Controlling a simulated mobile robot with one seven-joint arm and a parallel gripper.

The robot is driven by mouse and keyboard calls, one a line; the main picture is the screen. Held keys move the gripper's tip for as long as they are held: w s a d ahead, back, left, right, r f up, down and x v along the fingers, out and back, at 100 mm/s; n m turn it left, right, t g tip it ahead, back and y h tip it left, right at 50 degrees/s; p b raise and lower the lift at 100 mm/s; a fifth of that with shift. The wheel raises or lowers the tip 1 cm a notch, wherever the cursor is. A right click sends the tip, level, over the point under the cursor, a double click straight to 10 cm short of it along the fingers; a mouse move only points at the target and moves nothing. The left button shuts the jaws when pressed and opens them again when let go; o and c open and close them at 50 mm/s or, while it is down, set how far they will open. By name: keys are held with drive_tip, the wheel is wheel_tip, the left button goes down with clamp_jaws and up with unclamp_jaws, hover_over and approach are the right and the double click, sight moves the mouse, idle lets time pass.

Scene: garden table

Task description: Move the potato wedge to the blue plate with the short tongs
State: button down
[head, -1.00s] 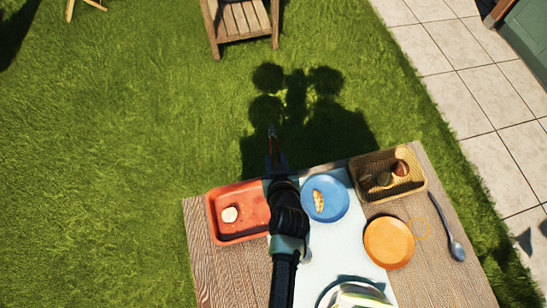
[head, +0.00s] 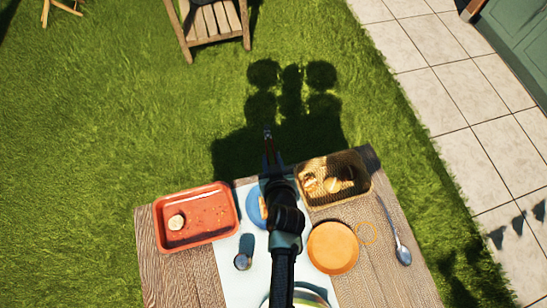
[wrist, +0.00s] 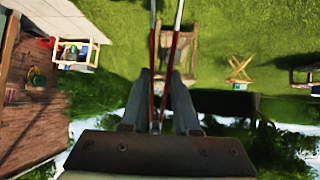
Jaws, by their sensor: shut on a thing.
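My gripper (head: 273,170) is shut on the short tongs (head: 268,146), which have red handles and metal arms. The tongs (wrist: 164,55) also show between my fingers in the wrist view, pointing out past the table's far edge with nothing visible at their tips. The blue plate (head: 252,208) lies on the white cloth, partly hidden by my arm. A sliver of the potato wedge (head: 263,206) shows on the plate beside my arm; the rest is hidden. The plate and wedge are not in the wrist view.
A red tray (head: 205,228) with a round pale piece stands left. A basket (head: 362,190) with several pieces stands right. An orange plate (head: 333,247), a spoon (head: 402,250) and a small dark-topped container (head: 243,261) are nearer. Grass lies beyond the table.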

wheel_tip(320, 180, down, 9)
drive_tip(key=b, duration=0.7)
drive_tip(key=shift+b, duration=0.35)
drive_tip(key=shift+d, duration=0.1)
drive_tip(key=c, duration=1)
unclamp_jaws()
drive_tip(key=shift+r, duration=0.1)
wheel_tip(320, 180, up, 10)
drive_tip(key=p, duration=0.8)
